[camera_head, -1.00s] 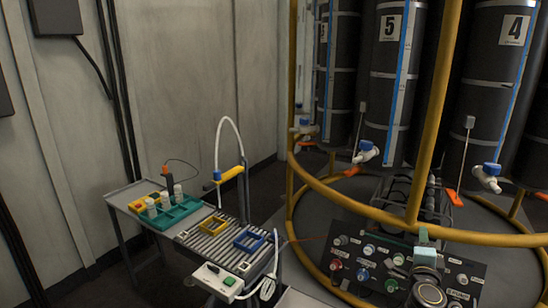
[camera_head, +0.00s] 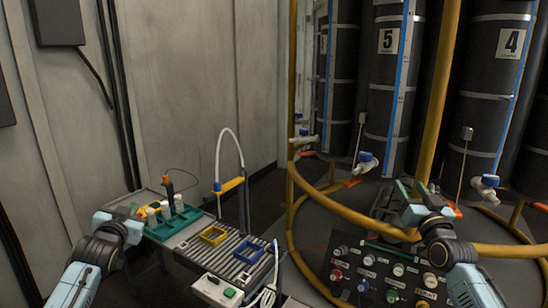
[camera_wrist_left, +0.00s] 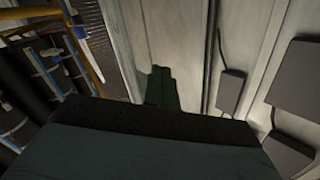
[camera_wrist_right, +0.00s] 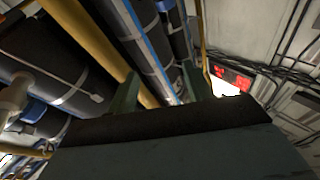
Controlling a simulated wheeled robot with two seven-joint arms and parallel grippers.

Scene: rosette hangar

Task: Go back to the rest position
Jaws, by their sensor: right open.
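My left gripper (camera_head: 134,212) is raised in front of the left end of the bench in the head view. Its green fingers (camera_wrist_left: 161,88) are together in the left wrist view, with nothing visible between them. My right gripper (camera_head: 411,188) is raised in front of the yellow railing. Its two green fingers stand apart in the right wrist view (camera_wrist_right: 160,92), and the gap between them is empty.
A yellow railing (camera_head: 335,209) surrounds dark tanks (camera_head: 391,90). A control panel (camera_head: 384,275) sits below my right arm.

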